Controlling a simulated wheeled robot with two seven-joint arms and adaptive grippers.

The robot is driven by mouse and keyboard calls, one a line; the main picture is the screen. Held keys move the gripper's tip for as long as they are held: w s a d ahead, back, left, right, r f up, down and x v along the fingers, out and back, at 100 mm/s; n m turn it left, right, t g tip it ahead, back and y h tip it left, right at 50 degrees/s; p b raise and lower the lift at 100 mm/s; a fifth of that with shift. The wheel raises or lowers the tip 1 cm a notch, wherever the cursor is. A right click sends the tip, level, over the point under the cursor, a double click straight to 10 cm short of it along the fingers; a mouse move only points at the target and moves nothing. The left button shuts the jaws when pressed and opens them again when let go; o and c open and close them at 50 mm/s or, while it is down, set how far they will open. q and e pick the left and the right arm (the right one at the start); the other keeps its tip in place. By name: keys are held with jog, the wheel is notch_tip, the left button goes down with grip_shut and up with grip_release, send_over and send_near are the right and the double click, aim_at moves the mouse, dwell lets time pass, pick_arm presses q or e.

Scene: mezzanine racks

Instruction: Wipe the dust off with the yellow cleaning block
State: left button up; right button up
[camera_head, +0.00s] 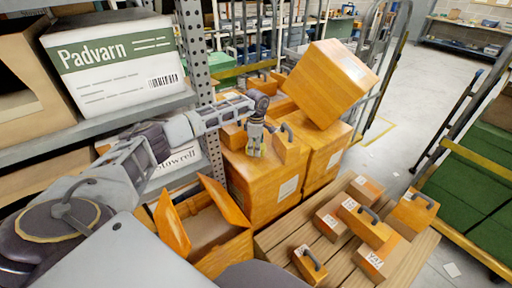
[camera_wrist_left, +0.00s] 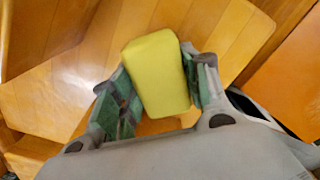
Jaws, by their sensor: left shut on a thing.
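My left gripper (camera_head: 254,150) reaches in from the left and points down just above the top of a large orange box (camera_head: 262,192). In the left wrist view, the left gripper (camera_wrist_left: 160,95) is shut on the yellow cleaning block (camera_wrist_left: 157,70), which sits between its two green-padded fingers. Under the block is an orange, board-like surface (camera_wrist_left: 85,70); I cannot tell whether the block touches it. In the head view I cannot make out the block. No dust can be made out in either view. My right gripper is not in view.
An orange block with a handle (camera_head: 290,146) stands right beside the left gripper. A big tilted orange box (camera_head: 330,83) is behind it. An open orange box (camera_head: 207,232) is in front. Several handled blocks sit on a slatted wooden surface (camera_head: 284,238). A rack post (camera_head: 196,60) stands left.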

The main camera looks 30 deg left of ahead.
pick_arm(q)
jog(key=shift+f+b, duration=0.45)
jog(key=shift+f, duration=0.4)
dwell(0.5)
